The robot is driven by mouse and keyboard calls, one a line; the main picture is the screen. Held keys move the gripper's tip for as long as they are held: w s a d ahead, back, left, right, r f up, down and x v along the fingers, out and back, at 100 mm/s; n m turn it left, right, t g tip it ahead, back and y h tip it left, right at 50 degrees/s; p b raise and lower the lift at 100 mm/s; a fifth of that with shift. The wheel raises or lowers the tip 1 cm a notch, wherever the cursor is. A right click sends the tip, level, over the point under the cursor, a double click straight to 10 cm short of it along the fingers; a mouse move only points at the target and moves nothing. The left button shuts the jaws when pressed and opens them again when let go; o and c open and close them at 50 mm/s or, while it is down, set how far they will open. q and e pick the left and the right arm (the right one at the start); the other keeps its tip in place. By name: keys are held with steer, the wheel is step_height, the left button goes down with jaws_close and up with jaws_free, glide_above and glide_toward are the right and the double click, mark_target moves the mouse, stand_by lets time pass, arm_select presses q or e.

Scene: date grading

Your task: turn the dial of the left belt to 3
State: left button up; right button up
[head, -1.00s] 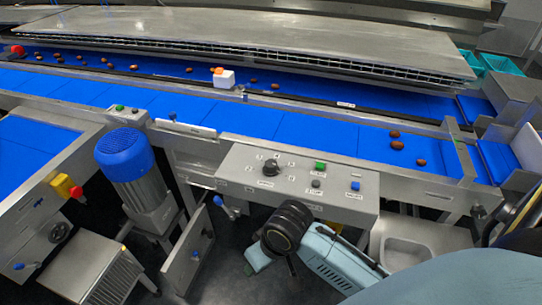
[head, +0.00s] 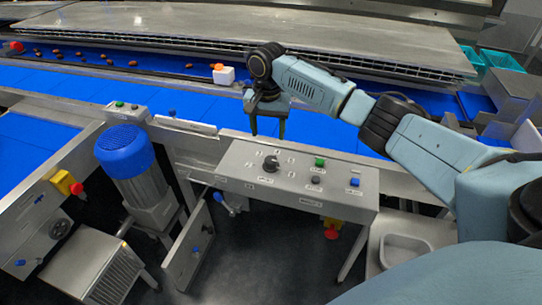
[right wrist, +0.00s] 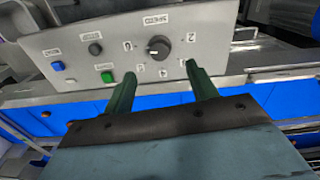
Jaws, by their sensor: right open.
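The control panel (head: 240,184) has a round black dial (head: 271,163) at its left part, with small number labels around it. In the right wrist view the dial (right wrist: 158,47) appears upside down, with a light pointer mark; I cannot tell for sure which number it points to. My right gripper (head: 268,134) is open and empty, pointing down just behind the panel's back edge, above the dial in the picture. In the right wrist view its two green fingers (right wrist: 160,72) stand apart below the dial, not touching it. My left gripper is not in view.
Right of the dial are a green button (head: 320,162), a black button (head: 316,180) and a blue button (head: 354,182). A blue belt (head: 190,102) runs behind the panel. A blue motor (head: 124,150) stands at left; a red emergency knob (head: 331,233) hangs below the panel.

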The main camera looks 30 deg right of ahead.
mark_target(271, 159)
steer(key=shift+m, duration=0.4)
steer(key=f, duration=0.4)
steer(key=d+f, duration=0.1)
steer(key=f, duration=0.6)
steer(key=shift+w+d+f+b, duration=0.25)
steer(key=shift+w+f+b, duration=0.05)
steer(key=shift+w+f, duration=0.05)
steer(key=shift+c, duration=0.3)
steer(key=c, duration=0.9)
